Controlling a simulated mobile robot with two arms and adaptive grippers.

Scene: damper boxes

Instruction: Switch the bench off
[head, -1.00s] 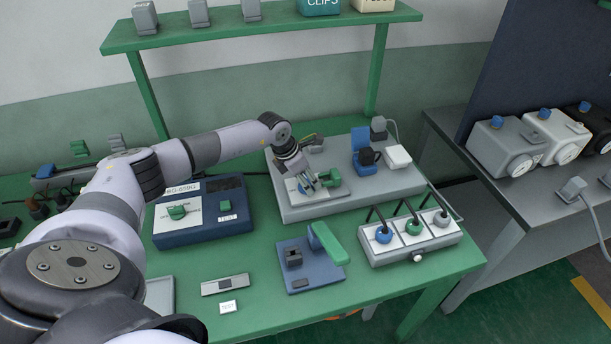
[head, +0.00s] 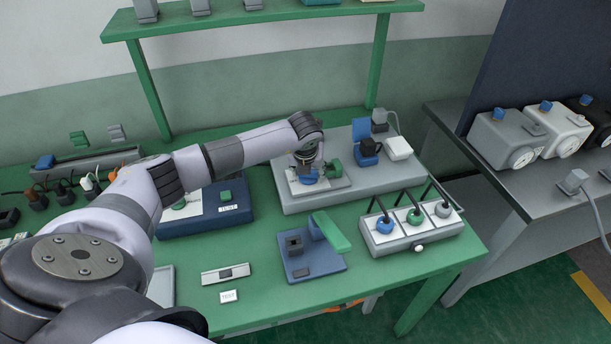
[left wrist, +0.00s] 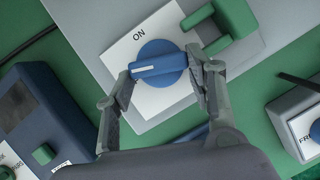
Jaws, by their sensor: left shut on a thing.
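The blue rotary knob (left wrist: 158,63) sits on a white plate (left wrist: 140,98) marked ON in the left wrist view. Its white pointer line points left, below the ON word. Any other marking on the plate is hidden. My left gripper (left wrist: 162,76) has a finger on each side of the knob and is shut on it. A green bracket (left wrist: 236,22) stands right beside the knob. My right gripper is not in view.
A dark blue box (head: 236,207) stands left of the bench unit. A blue stand with a green lever (head: 330,232) and a box with several knobs (head: 398,243) stand in front.

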